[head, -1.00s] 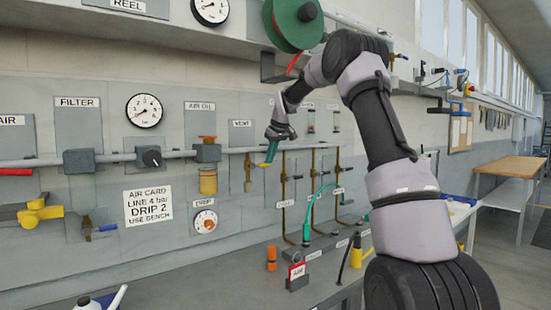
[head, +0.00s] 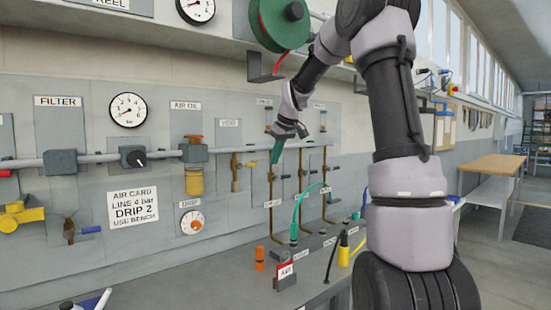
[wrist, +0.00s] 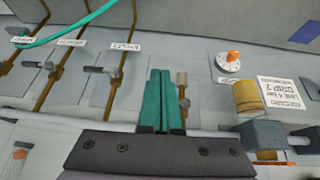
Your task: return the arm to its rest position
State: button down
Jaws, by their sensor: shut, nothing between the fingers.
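My arm (head: 395,110) rises at the right of the head view, its elbow cut by the top edge, and the forearm slopes down to the left. My gripper (head: 276,151) points down in front of the wall panel, near the left brass pipe (head: 271,205). In the wrist view its two teal fingers (wrist: 160,100) lie side by side, shut, with nothing between them. Any gap between the fingers and the panel's pipes cannot be judged well.
A grey pipe (head: 100,157) with valves runs along the panel. A green hose reel (head: 279,22) hangs above the gripper. The bench below holds an orange cylinder (head: 260,266), a red tag block (head: 286,272) and a yellow cylinder (head: 343,254). The floor at right is open before a wooden table (head: 495,165).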

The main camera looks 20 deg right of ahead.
jog(key=s+a+r+m+t, duration=0.1)
jog(key=s+a+m, duration=0.2)
jog(key=s, duration=3.2)
jog(key=m, duration=0.5)
jog(key=shift+s+a+r+m+t, duration=0.2)
jog(key=shift+m+t, duration=0.1)
jog(key=shift+t, duration=0.1)
jog(key=shift+y, duration=0.3)
